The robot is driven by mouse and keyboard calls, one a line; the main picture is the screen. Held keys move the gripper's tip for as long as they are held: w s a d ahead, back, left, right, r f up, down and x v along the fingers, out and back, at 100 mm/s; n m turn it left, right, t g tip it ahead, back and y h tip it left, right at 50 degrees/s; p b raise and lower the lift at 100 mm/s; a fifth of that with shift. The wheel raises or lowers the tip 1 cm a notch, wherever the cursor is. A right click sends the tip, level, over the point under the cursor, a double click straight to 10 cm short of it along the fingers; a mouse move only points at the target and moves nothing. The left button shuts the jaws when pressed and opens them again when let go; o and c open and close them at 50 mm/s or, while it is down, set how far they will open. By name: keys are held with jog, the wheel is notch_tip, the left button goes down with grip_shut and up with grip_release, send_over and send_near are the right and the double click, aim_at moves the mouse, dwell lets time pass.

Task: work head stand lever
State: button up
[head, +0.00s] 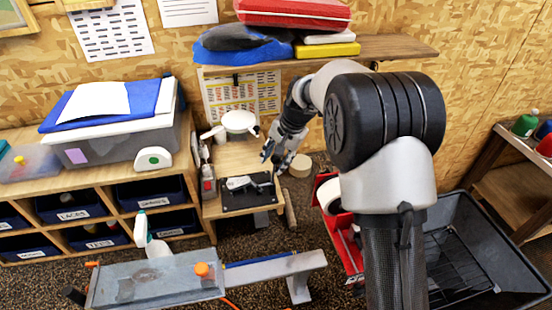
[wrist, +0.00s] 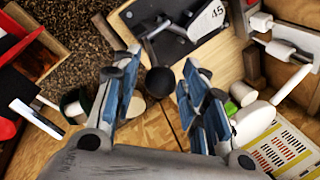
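The head stand has a black base plate (head: 248,199) on the small wooden bench and a pale plate (head: 237,183) on top; the wrist view shows this plate marked 45 (wrist: 209,20). A round black knob (wrist: 160,82), which looks like the end of the lever, shows in the wrist view between my fingertips. My gripper (head: 275,157) is above the back right of the stand, its fingers pointing down. In the wrist view my gripper (wrist: 160,88) is open, with a finger on each side of the knob and gaps to both. Whether the knob lies at fingertip depth I cannot tell.
A white pan-like dish (head: 239,121) stands behind the stand, and a red-and-grey bottle (head: 208,185) stands to its left. A pale round roll (head: 300,165) is close to my gripper's right. A black bin (head: 490,262) stands right.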

grip_shut()
dwell(0.4)
jog(key=shift+d, duration=0.1)
jog(key=w+d+f+m+g+y+b, duration=0.1)
jog(key=d+f+y+b, duration=0.1)
jog(key=d+y+b, duration=0.2)
jog(key=shift+d+f+y, duration=0.4)
jog(key=shift+d+y, duration=0.45)
jog(key=shift+y, duration=0.65)
jog(key=shift+w, duration=0.1)
jog(key=shift+o, duration=1.1)
grip_release()
